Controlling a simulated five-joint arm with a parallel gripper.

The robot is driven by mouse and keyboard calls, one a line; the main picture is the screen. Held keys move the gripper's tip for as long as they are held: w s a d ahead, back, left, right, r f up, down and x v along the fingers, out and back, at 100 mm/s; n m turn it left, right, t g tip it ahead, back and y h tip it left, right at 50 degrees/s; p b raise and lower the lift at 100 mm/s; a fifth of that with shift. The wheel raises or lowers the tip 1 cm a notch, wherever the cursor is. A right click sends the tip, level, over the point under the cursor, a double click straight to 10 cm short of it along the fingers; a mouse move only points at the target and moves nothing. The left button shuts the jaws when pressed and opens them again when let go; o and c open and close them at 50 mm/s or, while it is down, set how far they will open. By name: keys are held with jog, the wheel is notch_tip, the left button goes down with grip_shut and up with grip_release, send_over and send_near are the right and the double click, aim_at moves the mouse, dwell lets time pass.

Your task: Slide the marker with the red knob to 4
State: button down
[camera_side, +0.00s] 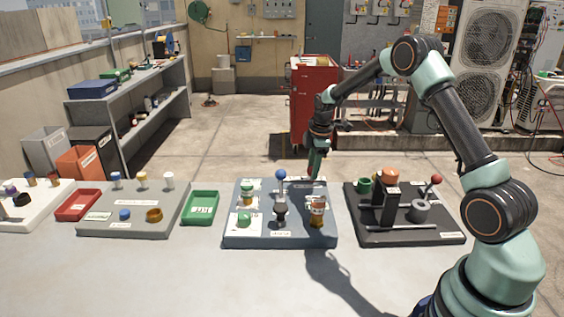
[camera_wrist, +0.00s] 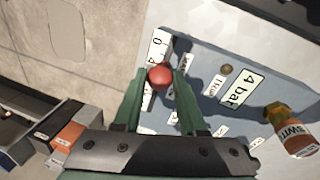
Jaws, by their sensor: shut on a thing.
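The red knob (camera_wrist: 160,76) of the marker sits between the two green fingers of my gripper (camera_wrist: 160,88) in the wrist view, and the gripper is shut on it. The knob is beside a white scale strip (camera_wrist: 157,43) on the blue-grey panel (camera_wrist: 207,50), near the end of the strip that reads 0. In the side view my gripper (camera_side: 317,172) is down at the back right of the blue-grey panel (camera_side: 262,238); the marker's knob is hidden there.
A blue-knobbed lever (camera_side: 281,175) and an orange-topped part (camera_side: 317,208) stand on the same panel. A "4 bar" label (camera_wrist: 240,90) is separate from the scale. A dark panel (camera_side: 440,237) with another red-knobbed lever (camera_side: 436,181) stands right; a green tray (camera_side: 201,208) lies left.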

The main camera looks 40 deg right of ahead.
jog(key=shift+c, duration=2.4)
grip_release()
notch_tip(320, 180, up, 12)
jog(key=s, duration=0.2)
jog(key=shift+a, duration=0.4)
jog(key=shift+s, duration=0.1)
